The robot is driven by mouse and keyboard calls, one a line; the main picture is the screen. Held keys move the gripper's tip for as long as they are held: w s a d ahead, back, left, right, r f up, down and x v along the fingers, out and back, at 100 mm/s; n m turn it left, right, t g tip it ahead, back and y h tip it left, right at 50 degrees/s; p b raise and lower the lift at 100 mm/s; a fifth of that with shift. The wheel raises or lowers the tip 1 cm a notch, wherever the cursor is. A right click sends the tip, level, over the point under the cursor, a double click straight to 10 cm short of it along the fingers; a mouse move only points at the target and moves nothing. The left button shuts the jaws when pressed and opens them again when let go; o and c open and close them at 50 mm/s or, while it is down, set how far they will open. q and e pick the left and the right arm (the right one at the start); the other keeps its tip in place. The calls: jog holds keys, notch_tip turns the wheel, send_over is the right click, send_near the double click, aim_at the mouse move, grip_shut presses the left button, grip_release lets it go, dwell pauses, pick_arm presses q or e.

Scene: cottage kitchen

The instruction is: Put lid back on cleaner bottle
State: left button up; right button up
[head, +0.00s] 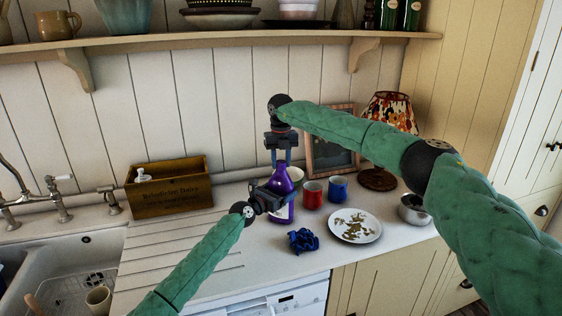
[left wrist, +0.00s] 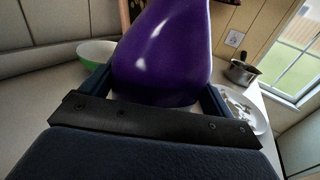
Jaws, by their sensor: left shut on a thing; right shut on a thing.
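The purple cleaner bottle (head: 281,179) is upright over the worktop in the head view; its purple body also fills the top middle of the left wrist view (left wrist: 162,50). My left gripper (head: 273,194) is shut on the bottle, with one finger on each side of its body. My right gripper (head: 282,158) points straight down over the bottle's top and is shut. The lid between its fingers is too small and covered to make out clearly, and I cannot tell whether it touches the bottle's neck.
Right of the bottle stand a red cup (head: 312,195) and a blue cup (head: 338,188). A crumpled blue cloth (head: 302,240) and a plate with brown bits (head: 372,236) lie in front. A wooden box (head: 172,196) and sink (head: 70,268) are left. A picture frame (head: 317,150) stands behind.

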pick_arm(q)
jog(key=shift+f, duration=0.1)
pick_arm(e)
jog(key=m, duration=0.5)
jog(key=shift+m, duration=0.3)
jog(key=m, duration=0.6)
jog(key=o, duration=1.2)
jog(key=shift+c, duration=0.2)
notch_tip(320, 180, up, 12)
jog(key=shift+w, duration=0.1)
pick_arm(q)
jog(key=o, duration=1.7)
pick_arm(e)
jog(key=shift+f, duration=0.1)
pick_arm(q)
jog(key=shift+s, duration=0.1)
